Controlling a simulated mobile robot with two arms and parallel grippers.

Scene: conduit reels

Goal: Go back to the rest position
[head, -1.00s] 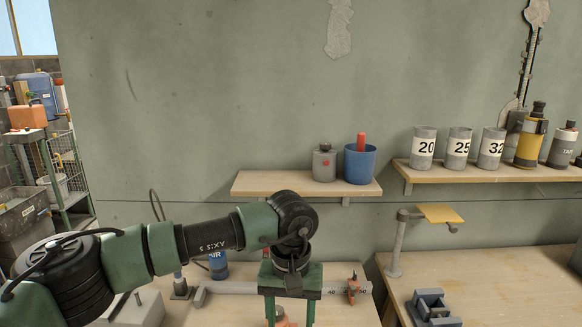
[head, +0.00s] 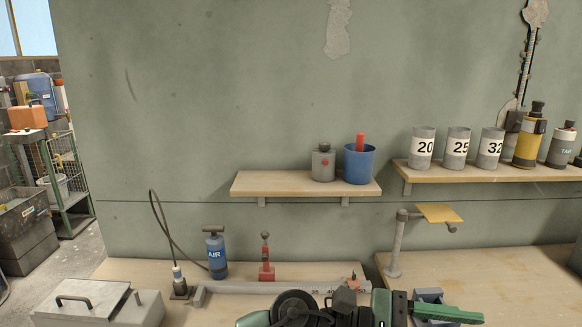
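Part of my arm lies low along the bottom edge of the head view. It is most likely my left arm, though where it enters is cut off. Its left gripper (head: 450,312) shows as a green finger bar pointing right, in front of the right bench. I see it edge-on, so I cannot tell whether it is open or shut, and nothing clearly shows in it. My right gripper is not in view.
The bench holds a grey lidded box (head: 95,303), a blue AIR bottle (head: 215,252), a red tool (head: 266,259) and a measuring rail (head: 240,287). A grey block (head: 430,296) is partly hidden behind the gripper. A post with a yellow plate (head: 438,213) stands right. Shelves hold several cans.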

